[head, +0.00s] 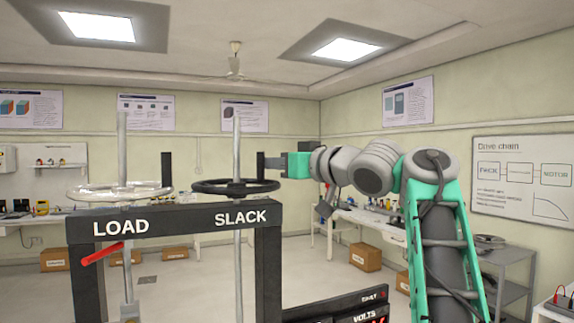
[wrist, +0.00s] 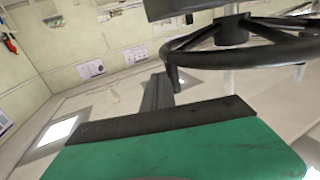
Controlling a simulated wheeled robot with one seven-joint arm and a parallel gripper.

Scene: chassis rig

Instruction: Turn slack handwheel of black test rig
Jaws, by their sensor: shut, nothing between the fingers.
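The black test rig (head: 180,219) stands in front of me, with LOAD and SLACK lettered on its top beam. The slack handwheel (head: 236,187) is black and lies flat above the SLACK end, around an upright steel rod. My gripper (head: 264,163) is at the right side of this wheel, near its rim, coming in from the right. It is shut and empty. In the wrist view, the slack handwheel (wrist: 205,55) shows at upper right with a short peg below its rim, beyond my fingers (wrist: 157,92). I cannot tell whether they touch it.
The pale load handwheel (head: 118,191) sits at left on its own rod (head: 122,150). A red lever (head: 102,253) juts from the rig's left post. A dark display panel (head: 345,308) is at lower right. Benches, boxes and a whiteboard (head: 522,178) are farther back.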

